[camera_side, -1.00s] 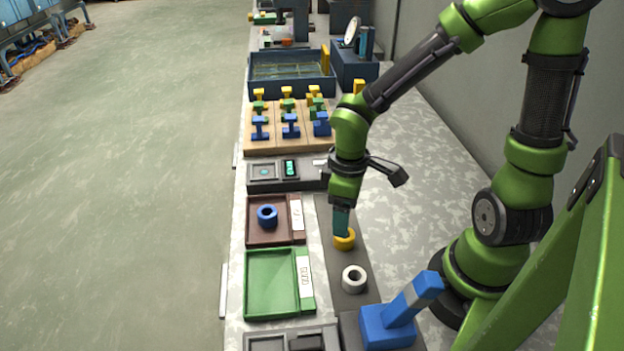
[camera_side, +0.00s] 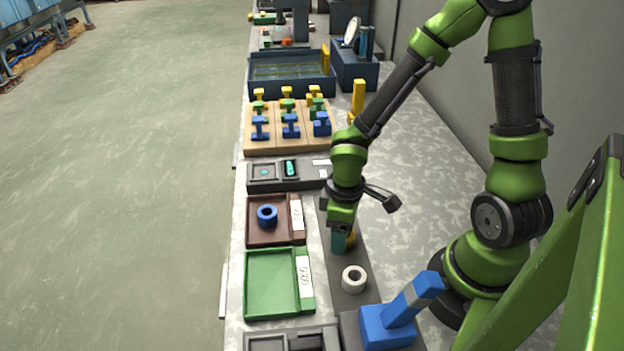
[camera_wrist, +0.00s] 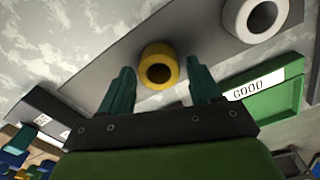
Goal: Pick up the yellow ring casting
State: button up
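The yellow ring casting (camera_wrist: 158,66) lies on a dark grey strip, its hole facing up, and shows between and just beyond my fingertips in the wrist view. In the side view the yellow ring (camera_side: 350,239) is mostly hidden behind my teal fingers. My gripper (camera_wrist: 160,80) is open, with a finger on either side of the ring's outline and a gap to each. In the side view my gripper (camera_side: 339,243) is low over the strip, pointing down. I cannot tell from these frames whether a finger touches the ring.
A white ring (camera_side: 354,279) stands on the same strip (camera_side: 341,213), nearer the camera. A green tray (camera_side: 270,285) labelled GOOD is empty. A brown tray (camera_side: 255,236) holds a blue ring (camera_side: 267,216). A blue block with a lever (camera_side: 388,327) stands at the strip's near end.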

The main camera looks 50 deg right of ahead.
jog(key=c, duration=0.9)
jog(key=shift+r, duration=0.1)
